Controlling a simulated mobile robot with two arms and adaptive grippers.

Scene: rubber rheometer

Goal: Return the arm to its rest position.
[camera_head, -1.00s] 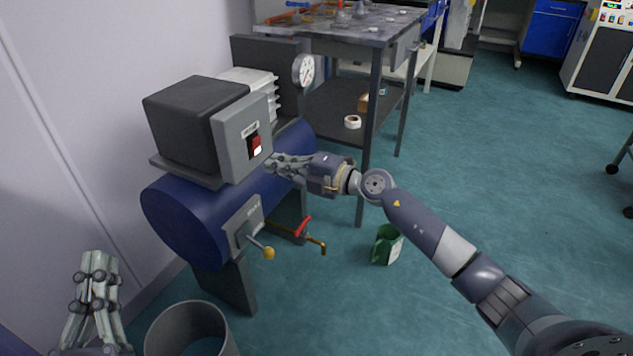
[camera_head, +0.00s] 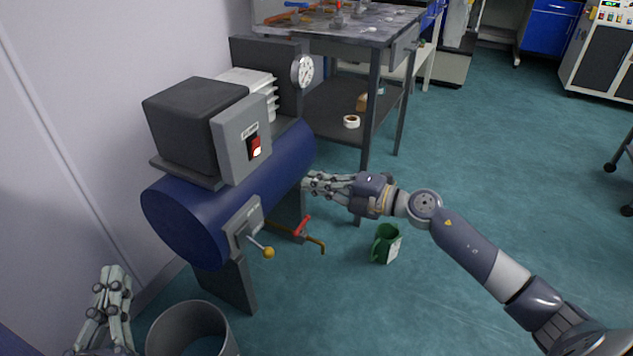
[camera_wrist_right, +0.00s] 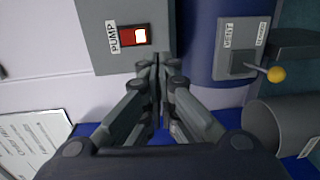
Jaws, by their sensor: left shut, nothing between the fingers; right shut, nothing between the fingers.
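My right gripper (camera_head: 310,184) is shut and empty in the head view. It points left, just right of the blue compressor tank (camera_head: 185,225), apart from the pump switch (camera_head: 254,147). In the right wrist view my right gripper (camera_wrist_right: 157,65) has its fingers together, with the red-and-white switch (camera_wrist_right: 134,36) marked PUMP lit beyond them to the left. The vent lever with a yellow knob (camera_wrist_right: 276,74) shows at the right of that view. My left gripper (camera_head: 115,275) is shut and empty at the lower left of the head view.
A grey bin (camera_head: 190,312) stands on the floor before the tank. A red valve handle (camera_head: 303,225) on a brass pipe juts from the tank's right side. A green container (camera_head: 386,243) stands on the floor below my right arm. Open floor lies to the right.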

